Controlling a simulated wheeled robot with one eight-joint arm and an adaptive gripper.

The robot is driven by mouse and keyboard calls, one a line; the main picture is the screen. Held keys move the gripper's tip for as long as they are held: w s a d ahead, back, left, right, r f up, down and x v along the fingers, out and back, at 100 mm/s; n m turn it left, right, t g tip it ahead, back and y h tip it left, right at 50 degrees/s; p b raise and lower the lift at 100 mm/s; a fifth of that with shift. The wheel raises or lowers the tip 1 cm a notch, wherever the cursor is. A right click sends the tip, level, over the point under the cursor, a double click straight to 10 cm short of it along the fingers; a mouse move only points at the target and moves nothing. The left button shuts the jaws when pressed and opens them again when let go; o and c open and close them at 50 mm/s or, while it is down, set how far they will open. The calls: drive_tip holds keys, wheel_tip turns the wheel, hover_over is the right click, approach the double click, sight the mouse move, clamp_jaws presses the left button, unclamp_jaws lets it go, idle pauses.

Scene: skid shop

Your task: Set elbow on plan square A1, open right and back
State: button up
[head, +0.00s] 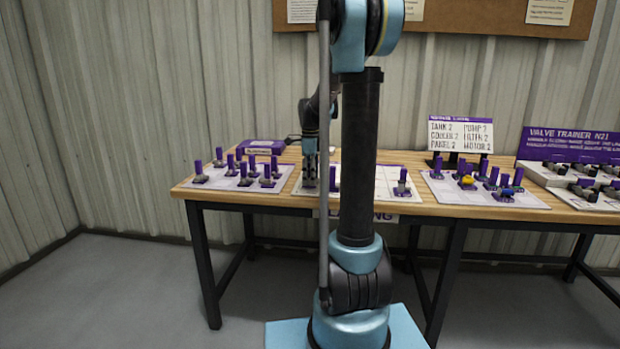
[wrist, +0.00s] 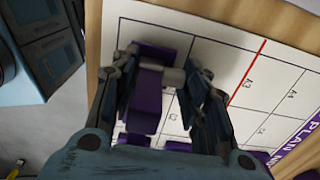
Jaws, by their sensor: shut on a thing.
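My gripper (wrist: 165,72) is shut on a piece with a purple post (wrist: 147,103) and a short grey pipe stub (wrist: 174,77), taken to be the elbow. In the wrist view the stub points right. The held piece is over the upper left of the white plan board (wrist: 225,62), whose squares A3 and A4 show to the right past a red line. I cannot tell whether the piece touches the board. In the head view my gripper (head: 310,170) is low over the plan board's left part (head: 312,188), and the held piece is not clear there.
Other purple-posted pieces stand on the plan board (head: 402,184), some near my fingers in the wrist view (wrist: 178,146). A tray of several pieces (head: 210,181) lies left, another board with pieces (head: 470,195) right. A sign (head: 460,134) and valve trainer (head: 575,148) stand farther right.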

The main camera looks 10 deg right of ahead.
drive_tip(key=shift+f, duration=0.55)
idle(0.4)
drive_tip(key=o, duration=1.2)
drive_tip(key=shift+r, duration=0.6)
drive_tip(key=shift+r, duration=3.5)
